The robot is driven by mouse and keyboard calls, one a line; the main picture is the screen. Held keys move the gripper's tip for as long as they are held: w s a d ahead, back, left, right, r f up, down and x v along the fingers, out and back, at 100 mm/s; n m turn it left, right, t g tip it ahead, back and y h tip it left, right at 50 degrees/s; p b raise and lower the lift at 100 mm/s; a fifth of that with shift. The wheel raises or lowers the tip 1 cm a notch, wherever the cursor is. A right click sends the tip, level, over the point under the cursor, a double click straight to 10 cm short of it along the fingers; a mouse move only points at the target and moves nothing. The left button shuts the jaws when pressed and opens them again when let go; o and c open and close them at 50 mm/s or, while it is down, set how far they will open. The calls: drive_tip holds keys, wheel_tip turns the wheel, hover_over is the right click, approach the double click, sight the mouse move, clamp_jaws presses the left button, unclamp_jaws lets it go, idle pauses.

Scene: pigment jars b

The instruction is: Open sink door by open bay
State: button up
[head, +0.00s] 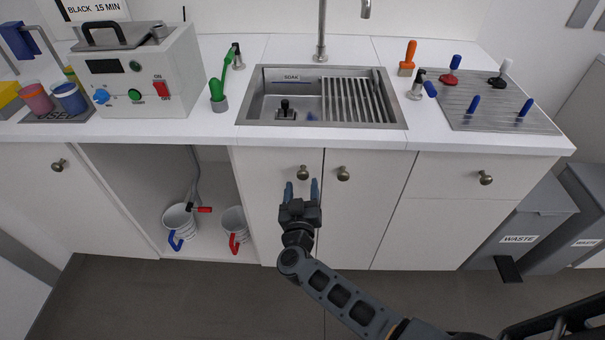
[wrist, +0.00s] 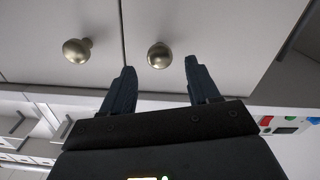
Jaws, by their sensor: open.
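The sink door by the open bay (head: 275,215) is a white panel, shut, with a round brass knob (head: 302,172) near its upper right corner. My gripper (head: 302,187) is in front of this door, just below the knob in the head view, open and empty. In the wrist view the same knob (wrist: 159,55) shows between and just beyond the two spread fingertips (wrist: 159,66). I see no contact with it. The other sink door (head: 360,220), right of the seam, is also shut; its knob (head: 343,173) also shows left of my fingers in the wrist view (wrist: 76,51).
The open bay (head: 215,180) left of the door holds a hose and two buckets (head: 180,222) (head: 235,224) with blue and red handles. The counter with the sink (head: 285,85) overhangs above. Waste bins (head: 535,215) stand at right. The floor in front is clear.

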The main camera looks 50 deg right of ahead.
sight(302, 177)
drive_tip(key=shift+x, duration=2.7)
drive_tip(key=shift+c, duration=0.2)
drive_tip(key=shift+r, duration=0.1)
clamp_jaws()
